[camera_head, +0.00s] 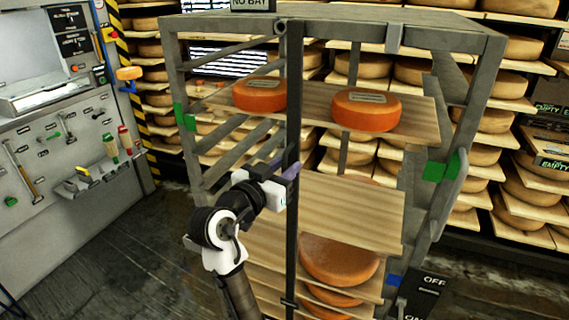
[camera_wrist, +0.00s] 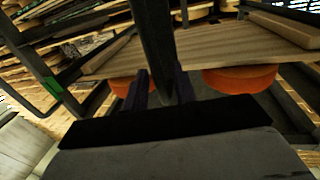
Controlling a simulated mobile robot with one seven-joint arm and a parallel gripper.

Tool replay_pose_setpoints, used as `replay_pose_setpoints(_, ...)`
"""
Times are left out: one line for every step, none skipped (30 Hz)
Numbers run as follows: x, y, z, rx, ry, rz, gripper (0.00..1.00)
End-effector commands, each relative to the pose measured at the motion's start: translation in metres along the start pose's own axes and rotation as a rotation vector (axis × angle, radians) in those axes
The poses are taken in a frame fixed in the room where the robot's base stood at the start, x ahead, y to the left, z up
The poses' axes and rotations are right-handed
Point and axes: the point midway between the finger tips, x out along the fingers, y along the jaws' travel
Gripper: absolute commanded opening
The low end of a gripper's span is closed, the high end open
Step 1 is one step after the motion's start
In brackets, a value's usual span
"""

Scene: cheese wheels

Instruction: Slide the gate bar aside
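The gate bar (camera_head: 293,100) is a dark upright bar across the front of the grey metal rack (camera_head: 460,38), in front of its shelves. My gripper (camera_head: 284,170) is at the bar about halfway up. In the wrist view the bar (camera_wrist: 155,40) runs down between the two dark fingers of my gripper (camera_wrist: 161,85), one on each side. The fingers are close to the bar; whether they press on it cannot be told. The bar's lower end is not clearly visible.
Two orange cheese wheels (camera_head: 260,94) (camera_head: 366,110) sit on an upper wooden shelf (camera_head: 420,125). An empty-looking board (camera_head: 350,210) is below, with more wheels (camera_head: 338,260) under it. A tool panel (camera_head: 60,150) stands left. Full cheese shelves stand behind. Floor (camera_head: 150,260) is open at lower left.

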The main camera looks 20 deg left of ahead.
Motion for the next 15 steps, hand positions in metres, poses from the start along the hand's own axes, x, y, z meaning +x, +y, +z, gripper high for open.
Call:
replay_pose_setpoints(0.0013,0.0000,0.0000,0.000,0.000,0.000,0.27)
replay_pose_setpoints(0.0016,-0.0001,0.0001,0.000,0.000,-0.001,0.27)
replay_pose_setpoints(0.0017,-0.0001,0.0002,0.000,0.000,-0.001,0.27)
replay_pose_setpoints(0.0017,-0.0002,0.0003,0.001,0.000,-0.001,0.27)
replay_pose_setpoints(0.0017,-0.0002,0.0004,0.001,0.000,-0.001,0.27)
replay_pose_setpoints(0.0016,-0.0002,0.0004,0.001,0.000,-0.001,0.27)
replay_pose_setpoints(0.0015,-0.0002,0.0004,0.001,0.000,-0.001,0.27)
replay_pose_setpoints(0.0015,-0.0001,0.0003,0.001,0.000,-0.001,0.27)
replay_pose_setpoints(0.0015,-0.0001,0.0003,0.001,0.000,-0.001,0.23)
replay_pose_setpoints(0.0014,-0.0001,0.0003,0.001,0.000,-0.001,0.19)
replay_pose_setpoints(0.0014,-0.0001,0.0003,0.000,0.000,-0.001,0.15)
replay_pose_setpoints(0.0014,-0.0001,0.0003,0.000,0.000,-0.001,0.10)
replay_pose_setpoints(0.0013,-0.0001,0.0002,0.001,0.000,-0.001,0.06)
replay_pose_setpoints(0.0013,-0.0001,0.0002,0.000,0.000,-0.001,0.02)
replay_pose_setpoints(0.0013,-0.0001,0.0002,0.000,0.000,-0.001,0.00)
